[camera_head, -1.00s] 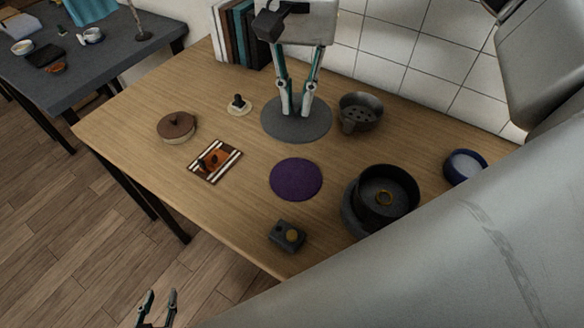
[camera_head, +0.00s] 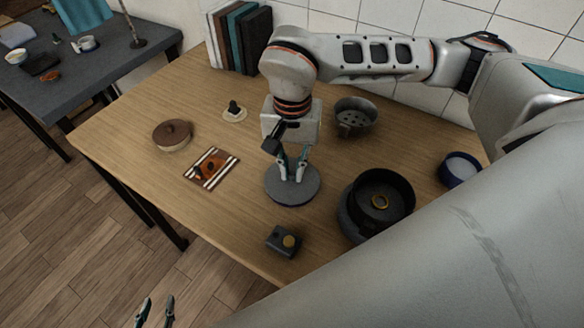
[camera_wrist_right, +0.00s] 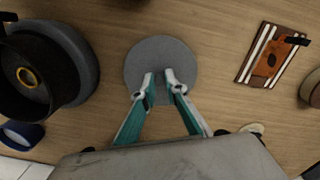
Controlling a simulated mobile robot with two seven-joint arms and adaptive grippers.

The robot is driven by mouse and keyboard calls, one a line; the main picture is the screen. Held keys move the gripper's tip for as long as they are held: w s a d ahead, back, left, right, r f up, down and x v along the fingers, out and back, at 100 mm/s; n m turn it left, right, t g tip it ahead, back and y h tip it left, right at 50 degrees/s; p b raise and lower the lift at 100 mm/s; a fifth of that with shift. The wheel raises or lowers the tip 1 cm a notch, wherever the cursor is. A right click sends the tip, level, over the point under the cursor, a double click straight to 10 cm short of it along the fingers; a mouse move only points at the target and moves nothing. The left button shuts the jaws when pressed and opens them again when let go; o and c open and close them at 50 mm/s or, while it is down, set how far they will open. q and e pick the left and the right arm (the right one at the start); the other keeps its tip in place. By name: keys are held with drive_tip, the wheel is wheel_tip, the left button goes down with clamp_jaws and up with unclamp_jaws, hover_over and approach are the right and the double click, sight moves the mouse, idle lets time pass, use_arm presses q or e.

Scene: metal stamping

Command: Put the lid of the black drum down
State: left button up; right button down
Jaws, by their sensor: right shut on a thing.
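The grey round lid (camera_head: 278,196) is in my right gripper (camera_head: 292,178), which is shut on it from above; it also shows in the right wrist view (camera_wrist_right: 160,48). The lid looks level and covers the place of the purple round mat, which is hidden. I cannot tell whether the lid touches the mat. The black drum (camera_head: 404,205) stands uncovered to the right of the lid, with a gold ring (camera_head: 380,202) inside. My left gripper (camera_head: 156,308) is open and empty at the bottom left, over the floor in the picture.
A small dark box with a gold button (camera_head: 280,243) is near the front edge. A dark perforated bowl (camera_head: 357,118) stands behind the lid. A striped mat (camera_head: 211,168), a brown-lidded pot (camera_head: 172,136) and a blue-rimmed bowl (camera_head: 460,170) stand around.

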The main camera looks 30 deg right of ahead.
sight(292, 172)
drive_tip(key=shift+f, duration=0.25)
drive_tip(key=shift+f, duration=0.15)
drive_tip(key=c, duration=2)
unclamp_jaws()
drive_tip(key=shift+c, duration=0.2)
wheel_tip(292, 172, up, 12)
drive_tip(key=shift+w+b, duration=0.2)
drive_tip(key=shift+b, duration=0.15)
